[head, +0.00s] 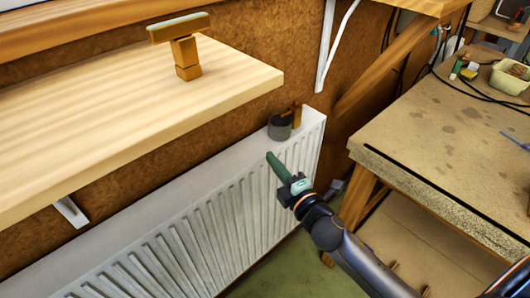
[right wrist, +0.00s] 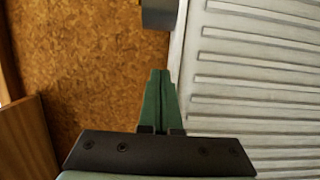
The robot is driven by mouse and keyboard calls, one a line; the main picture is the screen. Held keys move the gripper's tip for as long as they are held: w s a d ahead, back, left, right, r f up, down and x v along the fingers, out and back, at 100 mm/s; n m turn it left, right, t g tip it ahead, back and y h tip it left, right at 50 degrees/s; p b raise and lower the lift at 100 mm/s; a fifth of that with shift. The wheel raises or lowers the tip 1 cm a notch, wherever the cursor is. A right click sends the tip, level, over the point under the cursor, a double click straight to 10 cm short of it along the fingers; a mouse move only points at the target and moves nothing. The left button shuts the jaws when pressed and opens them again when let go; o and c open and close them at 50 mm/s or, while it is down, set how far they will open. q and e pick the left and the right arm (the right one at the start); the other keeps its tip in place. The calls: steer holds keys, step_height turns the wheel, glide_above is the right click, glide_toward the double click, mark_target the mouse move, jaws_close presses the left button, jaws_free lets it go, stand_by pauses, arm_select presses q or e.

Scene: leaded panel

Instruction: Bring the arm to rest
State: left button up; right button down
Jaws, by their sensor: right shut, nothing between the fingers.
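My right gripper (head: 270,156) comes in from the lower right in the head view. Its green fingers are shut with nothing between them, just in front of the white radiator (head: 195,225). In the right wrist view the green fingers (right wrist: 159,73) lie together and point toward a dark grey object at the top edge. In the head view a dark grey cylinder (head: 279,130) sits on the radiator's top, just beyond the fingertips, with a gap between. My left gripper is not in view.
A wooden shelf (head: 100,105) juts out above the radiator, with a T-shaped wooden piece (head: 185,57) on it. A small brown object (head: 296,115) is beside the cylinder. A workbench (head: 440,140) with cables and a cream tray (head: 510,78) stands right. Green floor (head: 300,270) shows below.

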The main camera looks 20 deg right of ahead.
steer(key=shift+s+d+b, duration=0.15)
steer(key=shift+s+b, duration=0.15)
steer(key=shift+s, duration=2.05)
steer(key=s+a+f+m+g, duration=0.2)
steer(key=s+f+m+g, duration=0.2)
steer(key=s+f+m, duration=0.4)
steer(key=s+a+f+m+g+p, duration=0.1)
steer(key=s+a+f+m+g, duration=0.2)
steer(key=s+f+m, duration=0.6)
step_height(320, 180, down, 7)
steer(key=shift+r+g+y, duration=0.15)
steer(key=shift+g+y, duration=0.15)
steer(key=shift+g, duration=0.7)
